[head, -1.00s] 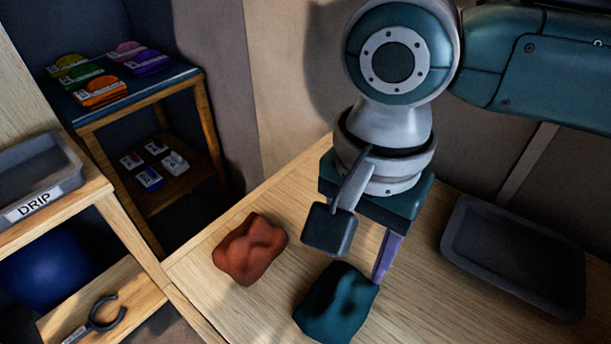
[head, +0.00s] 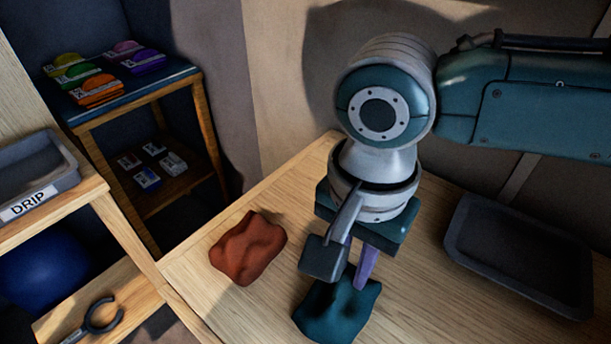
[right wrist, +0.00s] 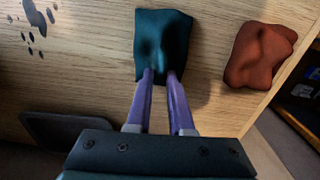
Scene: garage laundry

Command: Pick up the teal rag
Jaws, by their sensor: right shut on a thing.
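The teal rag (head: 338,308) lies crumpled on the wooden table, near the bottom of the head view. It also shows in the right wrist view (right wrist: 163,35), at the top middle. My right gripper (head: 352,280) reaches down onto the rag with its purple fingers. In the right wrist view its fingertips (right wrist: 161,74) are close together, with the near part of the rag pinched between them. The rag appears to rest on the table still. My left gripper is in neither view.
A rust-red rag (head: 248,248) lies left of the teal one. An empty dark tray (head: 520,262) is at the right of the table. At the left, a tray labelled DRIP (head: 36,178) sits on a shelf. A far rack (head: 130,95) holds several colored items.

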